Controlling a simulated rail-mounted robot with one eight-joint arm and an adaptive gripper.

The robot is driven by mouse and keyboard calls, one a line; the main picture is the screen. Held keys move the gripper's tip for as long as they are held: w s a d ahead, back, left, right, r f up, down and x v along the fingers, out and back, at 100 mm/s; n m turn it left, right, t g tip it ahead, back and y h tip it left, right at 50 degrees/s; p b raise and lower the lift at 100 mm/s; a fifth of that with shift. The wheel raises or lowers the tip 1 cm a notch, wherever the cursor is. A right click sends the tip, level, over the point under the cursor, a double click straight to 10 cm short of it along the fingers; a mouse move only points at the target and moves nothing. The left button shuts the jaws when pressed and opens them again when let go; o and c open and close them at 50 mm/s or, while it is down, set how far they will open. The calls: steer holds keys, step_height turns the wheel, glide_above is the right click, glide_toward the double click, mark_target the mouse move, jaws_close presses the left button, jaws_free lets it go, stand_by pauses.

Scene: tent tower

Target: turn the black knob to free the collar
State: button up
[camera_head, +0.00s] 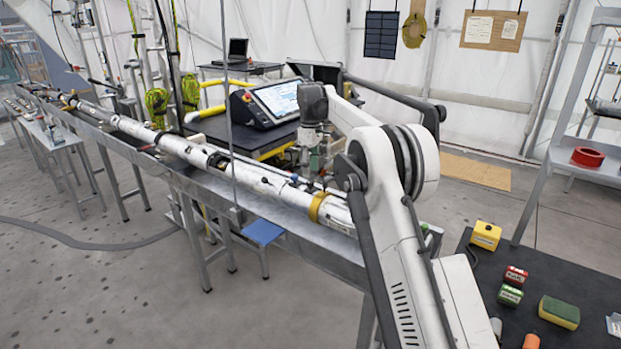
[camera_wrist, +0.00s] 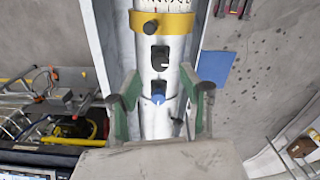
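The long white tube (camera_head: 262,182) lies along the metal trough and runs up the middle of the wrist view (camera_wrist: 157,122). A yellow collar (camera_wrist: 178,22) rings it near the top of the wrist view and also shows in the head view (camera_head: 318,207). A round black knob (camera_wrist: 151,28) sits at the collar's lower edge. Below it are a black recessed fitting (camera_wrist: 160,58) and a dark fitting with a blue tip (camera_wrist: 158,98). My gripper (camera_wrist: 161,96) is open, its green-padded fingers on either side of the tube and away from the knob. Finger contact with the tube is unclear.
The metal trough (camera_head: 345,262) stands on legs. A control console (camera_head: 275,101) with a screen stands behind it. A blue step (camera_head: 262,231) is below the front side. A dark table (camera_head: 585,275) with small boxes and a sponge is at the right.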

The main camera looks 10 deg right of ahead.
mark_target(310, 182)
step_height(310, 182, up, 8)
steer(key=shift+f, duration=0.1)
stand_by(0.4)
steer(key=s+r+m+t, duration=0.25)
steer(key=s+r, duration=0.35)
steer(key=s, duration=0.6)
steer(key=s+r+m+t, duration=0.1)
steer(key=s+r+m, duration=0.3)
steer(key=s, duration=0.8)
steer(key=s+f+m+t, duration=0.1)
steer(key=s+f, duration=0.4)
steer(key=s, duration=0.5)
steer(key=s+f+m+t, duration=0.1)
steer(key=s+f, duration=0.4)
steer(key=s, duration=0.5)
steer(key=s+f+m+t+b, duration=0.1)
steer(key=s+f, duration=0.4)
steer(key=s, duration=0.5)
steer(key=shift+s+f+m+t, duration=0.25)
steer(key=shift+m+t, duration=0.1)
steer(key=shift+m, duration=0.2)
